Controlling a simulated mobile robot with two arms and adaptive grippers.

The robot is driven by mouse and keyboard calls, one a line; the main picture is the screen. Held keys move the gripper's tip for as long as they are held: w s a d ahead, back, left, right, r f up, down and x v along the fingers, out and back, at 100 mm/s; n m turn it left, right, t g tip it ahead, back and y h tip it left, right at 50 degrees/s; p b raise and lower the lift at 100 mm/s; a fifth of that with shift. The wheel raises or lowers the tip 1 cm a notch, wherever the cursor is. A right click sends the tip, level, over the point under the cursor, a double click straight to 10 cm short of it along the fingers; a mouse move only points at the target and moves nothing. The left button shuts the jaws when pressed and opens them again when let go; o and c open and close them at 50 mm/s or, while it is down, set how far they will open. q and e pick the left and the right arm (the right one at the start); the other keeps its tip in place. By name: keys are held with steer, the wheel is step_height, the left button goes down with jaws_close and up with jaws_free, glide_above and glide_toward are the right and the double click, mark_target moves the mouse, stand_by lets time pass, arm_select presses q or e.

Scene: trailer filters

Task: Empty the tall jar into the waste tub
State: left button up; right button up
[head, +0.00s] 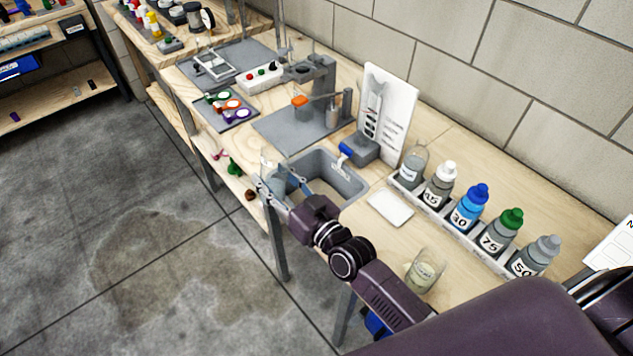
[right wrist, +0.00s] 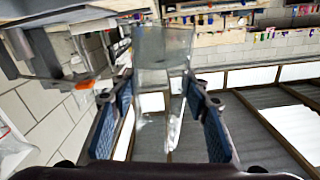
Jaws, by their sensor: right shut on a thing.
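My right gripper (head: 277,182) is at the left front rim of the grey waste tub (head: 352,186), which is set in the bench. It is shut on a clear glass jar, which I take to be the tall jar (head: 267,163); it also shows between the blue finger pads in the right wrist view (right wrist: 162,48). The jar is see-through and partly hidden by the fingers, so its exact tilt and what it holds are hard to tell. The visible inside of the tub shows no clear contents. My left gripper is not in view.
A rack of labelled bottles (head: 470,207), a white pad (head: 390,208) and a glass beaker (head: 425,271) stand right of the tub. A blue-tipped grey device (head: 370,148) and a white board (head: 388,112) stand behind it. A grey stand (head: 320,92) is farther left.

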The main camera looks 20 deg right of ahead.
mark_target(284, 192)
steer(key=shift+d+f+m+b, duration=0.1)
steer(key=shift+f+m+b, duration=0.2)
steer(key=shift+f+b, duration=0.3)
steer(key=shift+d+f+m+b, duration=0.25)
steer(key=shift+f+m+b, duration=0.5)
steer(key=shift+b, duration=0.25)
steer(key=shift+w+r+m, duration=0.1)
steer(key=shift+r+m, duration=0.05)
steer(key=shift+m, duration=0.1)
steer(key=shift+d+m+b, duration=0.15)
steer(key=shift+m+b, duration=0.25)
steer(key=shift+m, duration=0.1)
steer(key=shift+w+d+f+m+b, duration=0.1)
steer(key=shift+d+f+m+b, duration=0.15)
steer(key=shift+m, duration=0.2)
steer(key=shift+w+d+f+m+b, duration=0.1)
steer(key=shift+d+m+b, duration=0.1)
steer(key=shift+m+b, duration=0.2)
steer(key=shift+s+a+f+m, duration=0.1)
steer(key=shift+a+m, duration=0.05)
steer(key=shift+m, duration=0.9)
steer(key=shift+a+m, duration=0.1)
steer(key=shift+m, duration=0.3)
steer(key=shift+a+f+m, duration=0.1)
steer(key=shift+f+m, duration=0.05)
steer(key=shift+m, duration=0.25)
steer(key=shift+s+a+f+m, duration=0.1)
steer(key=shift+f+m, duration=0.05)
steer(key=shift+m, duration=1.45)
